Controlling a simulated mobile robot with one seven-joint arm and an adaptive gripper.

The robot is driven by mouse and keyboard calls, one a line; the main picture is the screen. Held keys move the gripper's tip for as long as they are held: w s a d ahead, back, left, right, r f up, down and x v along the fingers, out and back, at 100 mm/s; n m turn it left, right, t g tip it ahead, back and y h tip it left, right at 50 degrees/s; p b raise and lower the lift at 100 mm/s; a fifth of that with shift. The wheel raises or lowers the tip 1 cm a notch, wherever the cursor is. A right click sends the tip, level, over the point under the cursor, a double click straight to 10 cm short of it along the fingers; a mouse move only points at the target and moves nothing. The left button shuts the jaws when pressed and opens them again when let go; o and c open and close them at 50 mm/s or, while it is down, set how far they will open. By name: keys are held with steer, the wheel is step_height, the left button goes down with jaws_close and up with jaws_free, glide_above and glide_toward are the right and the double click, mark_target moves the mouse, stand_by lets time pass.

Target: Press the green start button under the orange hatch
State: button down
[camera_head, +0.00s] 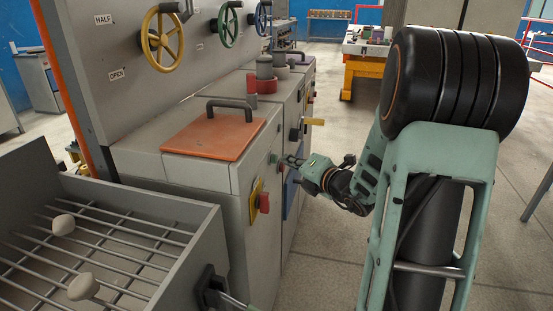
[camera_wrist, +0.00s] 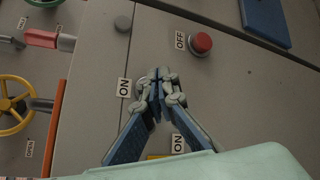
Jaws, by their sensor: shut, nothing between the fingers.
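The orange hatch (camera_head: 205,140) lies flat and shut on the cabinet top, with a dark handle (camera_head: 230,104) on it. Its edge also shows as an orange strip in the wrist view (camera_wrist: 55,128). My gripper (camera_head: 281,160) is shut and empty at the cabinet's front face, below and right of the hatch. In the wrist view its fingertips (camera_wrist: 160,76) are together beside an ON label (camera_wrist: 124,88). They cover the spot next to that label; I see no clear green button, and cannot tell whether they touch the panel. A red button (camera_wrist: 201,43) marked OFF sits nearby.
A red switch on a yellow plate (camera_head: 254,200) is on the front face nearer the camera. A second ON label (camera_wrist: 178,143) is beside my fingers. A grey open drawer with a rack (camera_head: 190,262) stands front left.

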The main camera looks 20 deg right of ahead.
steer(key=shift+s+d+p, duration=0.45)
steer(key=shift+s+d, duration=0.25)
steer(key=shift+d, duration=0.35)
steer(key=shift+s+d+p, duration=0.4)
steer(key=shift+s+d, duration=0.3)
steer(key=shift+d, duration=0.3)
